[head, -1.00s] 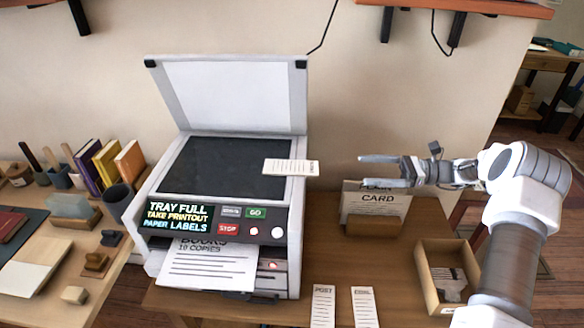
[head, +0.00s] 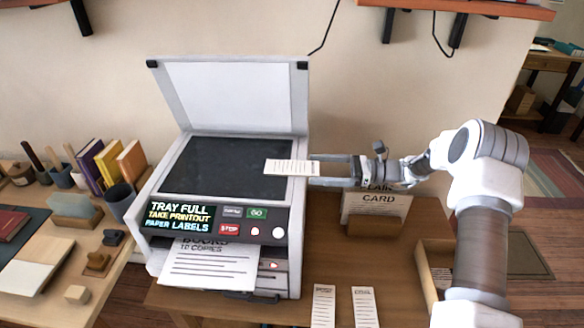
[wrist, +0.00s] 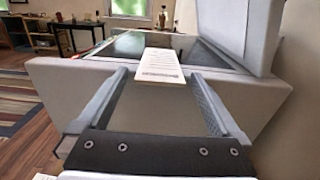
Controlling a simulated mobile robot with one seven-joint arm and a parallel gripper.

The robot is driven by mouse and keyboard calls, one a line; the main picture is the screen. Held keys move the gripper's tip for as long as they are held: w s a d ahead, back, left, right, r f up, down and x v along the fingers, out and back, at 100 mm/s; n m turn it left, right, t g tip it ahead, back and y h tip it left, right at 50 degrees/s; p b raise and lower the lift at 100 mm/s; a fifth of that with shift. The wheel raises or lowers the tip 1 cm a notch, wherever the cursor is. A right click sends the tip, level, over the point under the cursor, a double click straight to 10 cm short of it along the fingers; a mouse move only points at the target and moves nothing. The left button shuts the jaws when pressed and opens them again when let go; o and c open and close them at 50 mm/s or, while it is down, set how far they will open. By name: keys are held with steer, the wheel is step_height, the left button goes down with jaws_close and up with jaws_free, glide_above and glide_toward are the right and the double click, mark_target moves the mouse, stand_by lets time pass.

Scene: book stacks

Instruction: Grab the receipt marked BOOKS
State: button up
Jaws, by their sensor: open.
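A white printed slip (head: 290,167) lies on the right edge of the copier's glass and sticks out past it. Its heading is too small to read. It also shows in the wrist view (wrist: 160,66), just ahead of and between my fingertips. My gripper (head: 313,169) is open and empty, level with the slip's right end, its fingers pointing left. The fingers also show in the wrist view (wrist: 158,77). A larger sheet headed BOOKS, 10 COPIES (head: 208,266) sticks out of the copier's front tray. Two more slips, one (head: 324,306) and another (head: 364,307), lie on the table.
The copier (head: 296,220) has its lid (head: 230,95) raised; its panel reads TRAY FULL. An open wooden box (head: 428,275) is partly hidden by my arm. Books (head: 108,160) stand at left.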

steer(key=c, duration=1.4)
steer(key=shift+r, duration=0.1)
